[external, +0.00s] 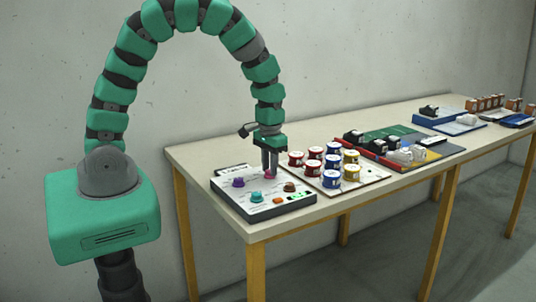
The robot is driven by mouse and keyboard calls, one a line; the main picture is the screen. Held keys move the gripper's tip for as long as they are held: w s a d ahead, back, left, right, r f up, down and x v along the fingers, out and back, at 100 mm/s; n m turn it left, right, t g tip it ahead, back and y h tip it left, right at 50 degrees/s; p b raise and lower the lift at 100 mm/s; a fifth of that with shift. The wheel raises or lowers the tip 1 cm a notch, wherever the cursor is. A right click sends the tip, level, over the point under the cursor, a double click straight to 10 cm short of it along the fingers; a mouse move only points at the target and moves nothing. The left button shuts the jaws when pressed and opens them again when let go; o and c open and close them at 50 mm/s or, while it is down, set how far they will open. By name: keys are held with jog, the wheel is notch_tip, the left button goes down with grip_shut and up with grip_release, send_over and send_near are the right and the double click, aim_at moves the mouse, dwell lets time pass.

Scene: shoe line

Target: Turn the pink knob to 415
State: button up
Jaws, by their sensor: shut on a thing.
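The pink knob (269,176) is on the panel's far side, partly hidden by my fingers. My gripper (270,173) points straight down from above and is shut on the pink knob. A purple knob (238,182), a teal knob (256,198) and a brown knob (290,187) are on the same panel. An orange button (279,200) and a small green display (306,195) are near its front right. The markings and any number are too small to read.
A board with several red, blue and yellow-labelled spools (332,178) stands just right of the panel. Farther along the table (215,150) are trays with shoe-like items (406,155) and brown jars (484,103). The wall is behind the table.

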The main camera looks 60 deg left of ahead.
jog(key=shift+w+n, duration=0.1)
jog(key=shift+n, duration=0.3)
jog(key=o, duration=1)
jog(key=shift+r, duration=0.1)
notch_tip(320, 180, up, 14)
jog(key=shift+f, duration=0.25)
